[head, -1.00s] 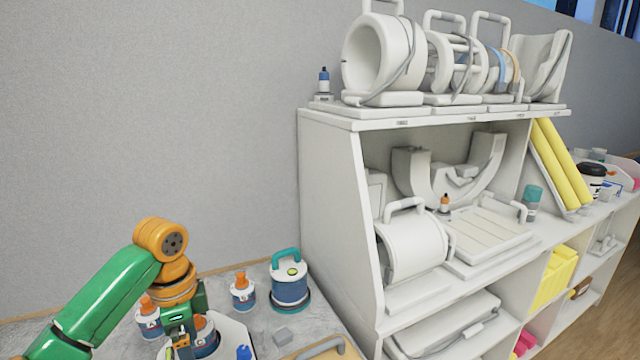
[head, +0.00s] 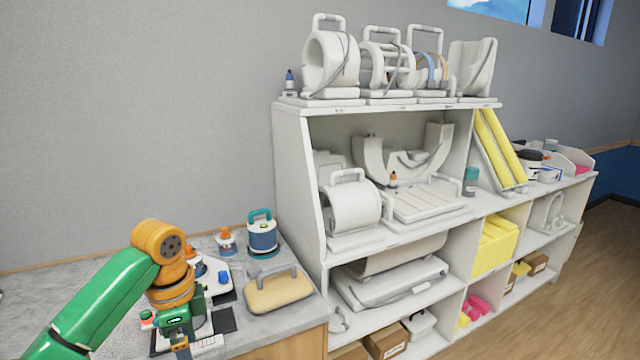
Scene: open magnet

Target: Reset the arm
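My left arm comes in from the lower left in the head view, with green and orange links. It is bent down over the grey counter (head: 262,327). My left gripper (head: 182,346) points down at the bottom edge of the picture, in front of a black and white item on the counter. Its fingertips are small and partly cut off, so I cannot tell whether it is open or shut. I see nothing clearly held in it. My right arm and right gripper are out of view.
A tan case with a grey handle (head: 278,291) lies right of my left gripper. Behind it stand a blue and white canister (head: 262,236) and an orange-topped bottle (head: 226,243). A white shelf unit (head: 297,200) holding white coils stands to the right. Floor (head: 560,300) shows at far right.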

